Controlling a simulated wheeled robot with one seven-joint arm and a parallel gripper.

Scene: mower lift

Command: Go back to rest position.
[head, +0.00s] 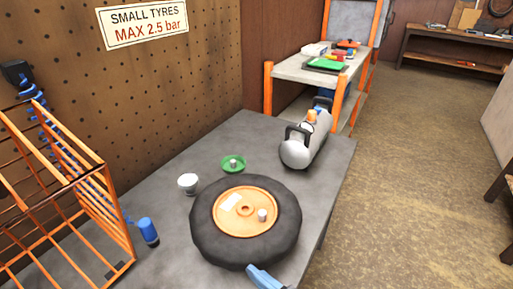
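No part that I can make out as my gripper shows in the head view, so its state and what it holds are hidden. A black tyre on an orange rim (245,250) lies flat on the grey bench (260,133). A pale label and a small light-coloured cylinder (262,215) are on the rim. A blue object (264,278) shows at the bottom edge by the tyre; I cannot tell what it is.
A green dish (239,168) with a small piece, a white cup (188,184) and a grey tank (298,154) stand on the bench. An orange wire cage (100,215) and a blue-handled hose end (148,231) are at left. Floor (410,150) is open at right.

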